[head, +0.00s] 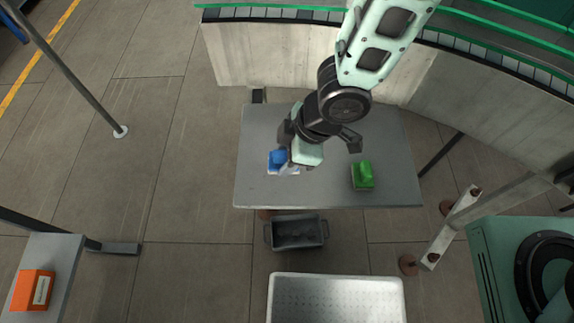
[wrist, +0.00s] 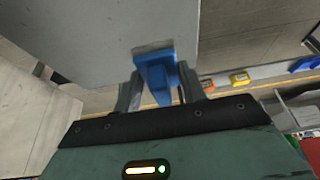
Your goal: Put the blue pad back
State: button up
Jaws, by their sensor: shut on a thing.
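The blue pad (head: 277,157) is at the left part of the grey table (head: 330,190), with a pale white patch at its lower edge. My gripper (head: 289,158) is at its right side and partly hides it. In the wrist view the blue pad (wrist: 156,72) sits between the two fingers of my gripper (wrist: 158,88), which is shut on it. A pale edge shows at the pad's far end, against a grey surface. I cannot tell whether the pad touches the table. A green pad (head: 362,175) lies on the table to the right, apart from my gripper.
A dark grey bin (head: 298,233) stands just below the table's front edge, with a perforated metal tray (head: 335,300) below it. An orange box (head: 34,290) is on a side table at left. A curved concrete wall (head: 280,55) stands behind the table. The table's front middle is clear.

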aim_at(287, 178)
jog(key=shift+f, duration=3.2)
jog(key=shift+f, duration=0.1)
jog(key=shift+f, duration=0.15)
jog(key=o, duration=1)
jog(key=shift+r, duration=0.2)
